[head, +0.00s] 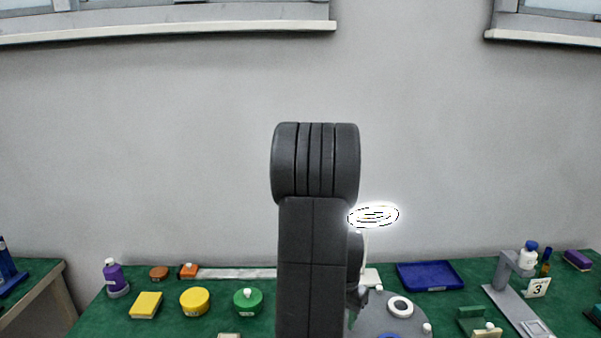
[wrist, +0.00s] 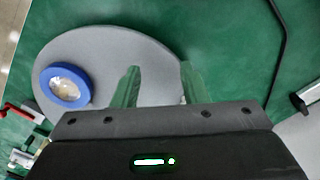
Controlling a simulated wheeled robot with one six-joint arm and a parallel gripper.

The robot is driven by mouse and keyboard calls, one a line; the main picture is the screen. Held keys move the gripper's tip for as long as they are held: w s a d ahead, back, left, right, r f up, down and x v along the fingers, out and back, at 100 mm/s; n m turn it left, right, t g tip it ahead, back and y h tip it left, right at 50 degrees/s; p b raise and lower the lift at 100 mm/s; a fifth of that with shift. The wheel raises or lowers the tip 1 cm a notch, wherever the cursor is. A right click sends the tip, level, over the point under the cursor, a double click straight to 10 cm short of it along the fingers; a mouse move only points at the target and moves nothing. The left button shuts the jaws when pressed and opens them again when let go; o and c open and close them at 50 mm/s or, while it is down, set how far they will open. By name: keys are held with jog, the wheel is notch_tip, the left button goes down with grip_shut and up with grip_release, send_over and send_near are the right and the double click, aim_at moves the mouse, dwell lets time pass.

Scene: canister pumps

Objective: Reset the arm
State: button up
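My gripper (wrist: 158,88) shows in the wrist view with its two green fingers apart and nothing between them. It hangs above a grey round plate (wrist: 110,50) on the green table. In the head view my dark arm stands upright in the middle and hides most of the gripper and part of the table behind it.
On the grey plate sits a blue ring (wrist: 68,84) with a pale centre. A green table (head: 150,322) holds a purple bottle (head: 113,277), a yellow round container (head: 195,301), a green lidded container (head: 248,301), a blue tray (head: 430,276) and a grey stand (head: 512,300).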

jog(key=shift+s+d+n, duration=0.3)
jog(key=shift+s+n, duration=0.65)
jog(key=shift+n, duration=0.1)
jog(key=shift+s+d+n, duration=0.3)
jog(key=shift+s+n, duration=0.65)
jog(key=shift+n, duration=0.1)
jog(key=shift+s, duration=0.1)
